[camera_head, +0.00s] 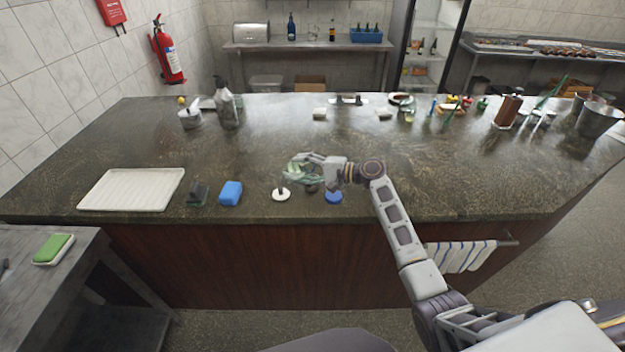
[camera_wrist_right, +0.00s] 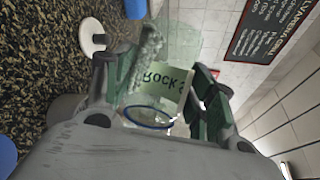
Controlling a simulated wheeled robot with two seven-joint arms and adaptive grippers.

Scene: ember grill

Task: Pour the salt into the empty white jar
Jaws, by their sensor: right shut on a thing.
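My right gripper (camera_head: 298,176) is shut on a clear glass jar with a pale green label reading "Rock s…", above the front of the counter. In the right wrist view, the labelled rock salt jar (camera_wrist_right: 163,95) sits between the fingers, with grey, grainy contents and a blue ring near the wrist. It looks tilted; its mouth is unclear. A round white piece with a dark knob (camera_head: 281,194) lies on the counter just below; it also shows in the wrist view (camera_wrist_right: 91,37). I cannot clearly make out the empty white jar. My left gripper is out of view.
A blue disc (camera_head: 333,197) lies just right of the white piece. A blue block (camera_head: 231,192), a dark block (camera_head: 198,194) and a white tray (camera_head: 131,190) lie to the left. A bottle (camera_head: 227,106) stands farther back. The middle of the counter (camera_head: 230,150) is clear.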

